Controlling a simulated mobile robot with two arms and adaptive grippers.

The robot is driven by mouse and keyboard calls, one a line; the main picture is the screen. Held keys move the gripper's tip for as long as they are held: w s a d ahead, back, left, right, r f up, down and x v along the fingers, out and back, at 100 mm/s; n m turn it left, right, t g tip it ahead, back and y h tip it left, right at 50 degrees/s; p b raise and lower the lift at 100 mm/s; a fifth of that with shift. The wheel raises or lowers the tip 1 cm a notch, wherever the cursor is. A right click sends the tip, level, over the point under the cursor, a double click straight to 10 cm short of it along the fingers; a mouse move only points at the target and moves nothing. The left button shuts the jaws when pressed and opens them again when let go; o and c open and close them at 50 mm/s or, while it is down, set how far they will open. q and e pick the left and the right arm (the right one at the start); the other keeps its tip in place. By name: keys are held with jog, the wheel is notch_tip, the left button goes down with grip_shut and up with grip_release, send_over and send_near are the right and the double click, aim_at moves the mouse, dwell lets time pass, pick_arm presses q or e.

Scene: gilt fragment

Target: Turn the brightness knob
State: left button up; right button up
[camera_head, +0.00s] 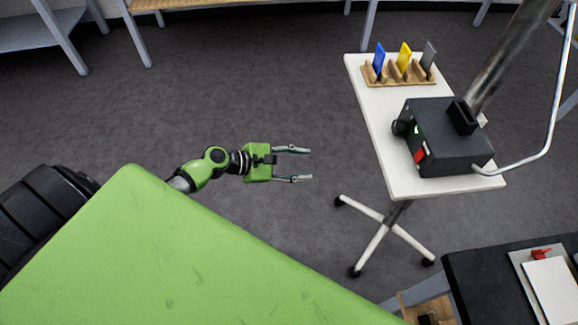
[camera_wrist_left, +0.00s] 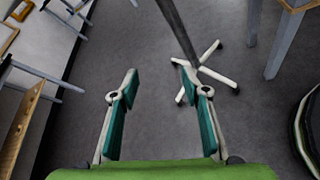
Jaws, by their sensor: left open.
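A black box-shaped device (camera_head: 448,137) stands on a white wheeled table (camera_head: 376,117) at the right in the head view. A round dark knob (camera_head: 401,128) sticks out of its left side, near a small green light and a red part (camera_head: 420,155). My left gripper (camera_head: 296,164) is open and empty over the floor, left of the table and apart from it. In the left wrist view its two fingers (camera_wrist_left: 155,85) are spread with only floor and the table's stand between and beyond them. My right gripper is not in view.
A wooden rack (camera_head: 399,77) with blue, yellow and grey plates stands at the table's far end. A metal pole and a bent white tube rise by the device. A black table (camera_head: 500,262) with a white panel is at the lower right. Floor between gripper and table is clear.

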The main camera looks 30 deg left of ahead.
pick_arm(q)
notch_tip(320, 180, down, 8)
jog(key=s+a+m+g+y, duration=0.1)
jog(key=s+a+m+y, duration=0.1)
jog(key=shift+s+a+r+p, duration=0.2)
jog(key=shift+s+r+p, duration=0.05)
jog(key=shift+s+p, duration=0.1)
jog(key=n+t+h+p, duration=0.1)
jog(key=n+h+p, duration=0.4)
jog(key=h, duration=0.4)
send_near(394, 127)
jog(key=p+x, duration=0.3)
jog(key=x, duration=0.4)
jog(key=shift+d+r, duration=0.1)
jog(key=shift+r, duration=0.05)
jog(key=shift+w+d, duration=0.3)
jog(key=shift+d, duration=0.2)
jog(key=c, duration=1.1)
